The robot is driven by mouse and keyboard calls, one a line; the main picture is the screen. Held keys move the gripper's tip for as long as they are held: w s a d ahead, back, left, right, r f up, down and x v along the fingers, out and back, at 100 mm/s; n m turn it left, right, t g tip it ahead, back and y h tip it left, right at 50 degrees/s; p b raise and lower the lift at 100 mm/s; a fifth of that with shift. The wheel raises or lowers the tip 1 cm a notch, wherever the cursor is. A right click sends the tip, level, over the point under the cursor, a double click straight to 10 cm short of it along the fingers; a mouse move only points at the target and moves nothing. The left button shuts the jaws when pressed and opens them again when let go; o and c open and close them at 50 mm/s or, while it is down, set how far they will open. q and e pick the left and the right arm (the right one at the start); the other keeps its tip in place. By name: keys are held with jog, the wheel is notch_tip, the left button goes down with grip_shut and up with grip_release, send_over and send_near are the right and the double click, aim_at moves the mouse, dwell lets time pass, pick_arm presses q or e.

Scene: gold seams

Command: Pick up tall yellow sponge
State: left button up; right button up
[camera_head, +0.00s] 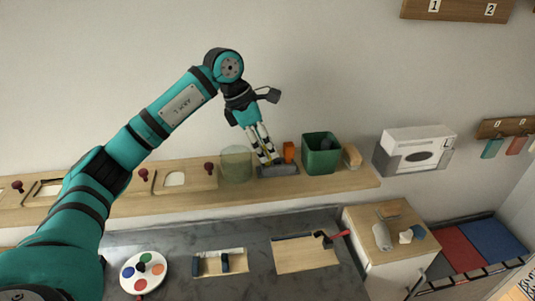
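My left gripper (268,158) points down over a small grey tray (282,173) on the wooden shelf. Its banded fingers are close together, and I cannot tell whether they are open or shut on something. A small upright orange block (289,152) stands just right of the fingers. A tan, rounded block (351,156) stands right of the green bin, apart from the gripper. I cannot clearly make out a tall yellow sponge; part of the tray is hidden by the fingers. My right gripper is not in view.
A green open bin (321,160) and a translucent round container (236,164) flank the tray closely on the wooden shelf (335,182). A white boxy device (415,150) is on the wall at right. The grey counter (205,285) below holds a paint palette (144,259) and trays.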

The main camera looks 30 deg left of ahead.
pick_arm(q)
jog(key=c, duration=0.8)
jog(key=shift+o, duration=0.2)
jog(key=shift+r, duration=0.15)
